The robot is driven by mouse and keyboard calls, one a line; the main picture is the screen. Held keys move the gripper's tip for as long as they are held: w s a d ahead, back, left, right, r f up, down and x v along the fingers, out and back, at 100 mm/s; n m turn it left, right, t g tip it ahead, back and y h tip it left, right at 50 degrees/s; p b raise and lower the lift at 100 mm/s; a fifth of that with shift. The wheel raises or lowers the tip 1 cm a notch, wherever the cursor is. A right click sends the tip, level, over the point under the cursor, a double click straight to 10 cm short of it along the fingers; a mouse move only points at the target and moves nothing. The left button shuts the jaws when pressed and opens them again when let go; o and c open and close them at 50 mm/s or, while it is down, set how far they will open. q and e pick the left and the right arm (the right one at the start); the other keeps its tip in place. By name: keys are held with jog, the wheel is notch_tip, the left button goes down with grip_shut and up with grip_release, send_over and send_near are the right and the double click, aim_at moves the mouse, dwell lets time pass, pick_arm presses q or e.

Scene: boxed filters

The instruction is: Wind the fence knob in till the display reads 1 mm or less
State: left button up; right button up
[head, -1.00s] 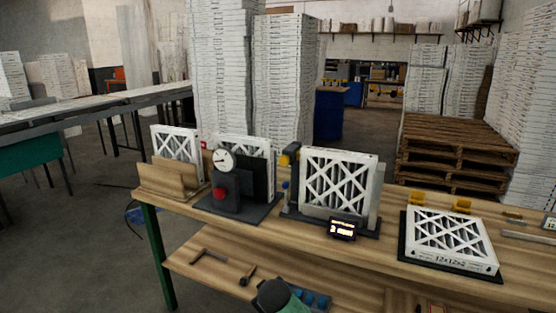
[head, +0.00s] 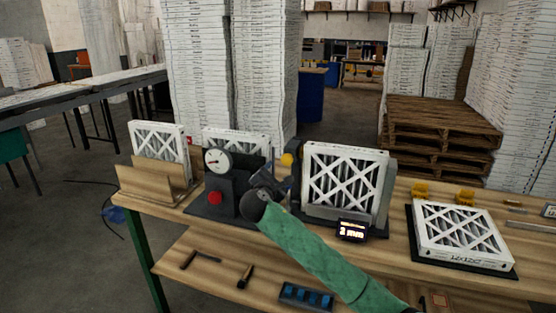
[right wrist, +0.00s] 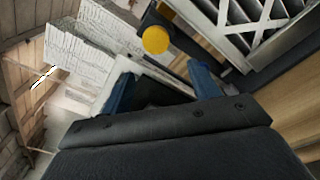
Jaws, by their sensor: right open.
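The yellow knob (head: 286,160) sits on a dark post at the left side of the upright filter (head: 343,184). It also shows in the right wrist view (right wrist: 155,39), beyond the fingers. The small display (head: 352,230) in front of that filter is lit and shows one digit and "mm"; the digit looks like 1 but is blurred. My right gripper (right wrist: 163,88) is open, its blue fingers apart with nothing between them, just short of the knob. In the head view the right gripper (head: 279,181) is partly hidden by its own wrist. My left gripper is not in view.
A dial gauge (head: 216,161) with a red button stands left of my right gripper. A wooden rack (head: 150,184) holds a filter at the left bench end. Another filter (head: 462,233) lies flat on a dark mat at right. Tools lie on the lower shelf.

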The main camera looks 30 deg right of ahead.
aim_at(286, 161)
jog(key=w+d+n+p, duration=0.1)
jog(key=n, duration=0.1)
jog(key=w+d+n, duration=0.1)
jog(key=d+n, duration=0.1)
jog(key=n, duration=0.1)
jog(key=w+d+r+n+h+p, duration=0.1)
jog(key=d+n, duration=0.1)
jog(key=shift+w+d+r+n+p, duration=0.1)
jog(key=shift+w+n+p, duration=0.2)
jog(key=shift+n, duration=0.1)
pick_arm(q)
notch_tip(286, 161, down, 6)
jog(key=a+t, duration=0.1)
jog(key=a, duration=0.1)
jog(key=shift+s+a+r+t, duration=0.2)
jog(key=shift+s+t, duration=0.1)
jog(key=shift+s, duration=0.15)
pick_arm(e)
jog(key=shift+x, duration=0.9)
jog(key=shift+s, duration=0.1)
jog(key=c, duration=1)
